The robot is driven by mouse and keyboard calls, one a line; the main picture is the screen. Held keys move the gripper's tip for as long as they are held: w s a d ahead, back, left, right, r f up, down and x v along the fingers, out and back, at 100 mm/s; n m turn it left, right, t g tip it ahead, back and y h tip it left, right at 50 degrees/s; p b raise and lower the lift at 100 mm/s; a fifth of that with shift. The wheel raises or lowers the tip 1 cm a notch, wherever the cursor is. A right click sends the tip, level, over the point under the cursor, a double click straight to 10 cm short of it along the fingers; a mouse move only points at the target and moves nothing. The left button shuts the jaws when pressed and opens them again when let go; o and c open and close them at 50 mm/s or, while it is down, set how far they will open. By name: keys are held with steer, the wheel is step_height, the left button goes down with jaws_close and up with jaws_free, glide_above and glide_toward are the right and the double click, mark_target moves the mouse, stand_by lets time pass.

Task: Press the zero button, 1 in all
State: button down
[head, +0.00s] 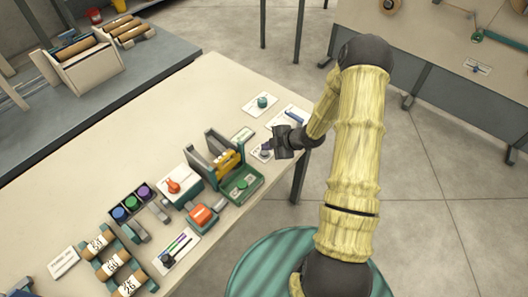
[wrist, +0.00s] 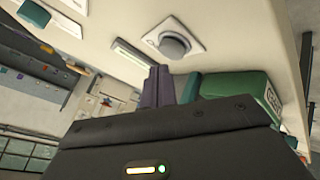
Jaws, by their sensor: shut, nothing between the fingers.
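A grey round button (wrist: 174,46) on a white square plate shows in the wrist view, just beyond my fingertips. Its small marking is too small to read, so I cannot tell from lettering whether it is the zero button. In the head view a small white plate with a greyish button (head: 265,153) lies by my gripper (head: 270,146), partly hidden by it. My gripper is shut and empty, low over the right end of the table. In the wrist view its fingers (wrist: 158,86) point towards the button's plate; a gap seems to show, but contact is hard to judge.
A teal knob on a white plate (head: 262,102) stands farther back. A winder with a yellow roll (head: 228,162) and a green tray (head: 242,187) stand left of my gripper. A green box (wrist: 240,92) is close beside my fingers. The table's right edge is near.

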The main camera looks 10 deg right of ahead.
mark_target(268, 153)
stand_by(0.3)
steer(key=shift+f+b, duration=0.4)
steer(key=shift+f+b, duration=0.35)
steer(key=shift+f, duration=0.1)
stand_by(0.7)
steer(key=shift+r, duration=0.1)
steer(key=shift+r+p, duration=0.7)
steer(key=shift+r, duration=0.1)
steer(key=shift+r+p, duration=2.05)
steer(key=shift+r, duration=0.5)
